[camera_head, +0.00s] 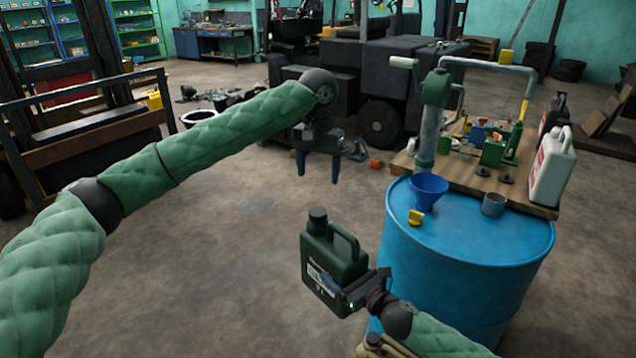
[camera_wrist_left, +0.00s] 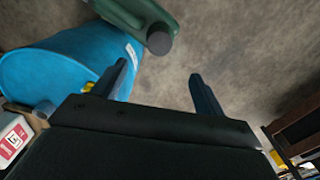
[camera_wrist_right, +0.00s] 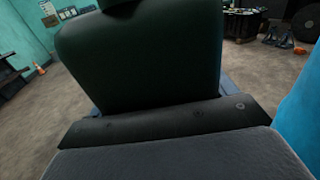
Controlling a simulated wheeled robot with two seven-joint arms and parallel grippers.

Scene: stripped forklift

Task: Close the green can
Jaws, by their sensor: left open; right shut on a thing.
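The dark green can (camera_head: 335,262) is upright in the air left of the blue barrel, with a white label and a side handle. A dark round cap (camera_head: 317,220) sits on its neck; I cannot tell whether it is tight. My right gripper (camera_head: 352,292) is shut on the lower body of the can, which fills the middle of the right wrist view (camera_wrist_right: 140,60). My left gripper (camera_head: 318,172) is open and empty above the can, fingers pointing down. In the left wrist view the cap (camera_wrist_left: 160,40) shows just beyond the open fingers (camera_wrist_left: 160,80), apart from them.
A wooden board (camera_head: 545,210) with a white jug (camera_head: 552,170) lies behind. Open floor is on the left.

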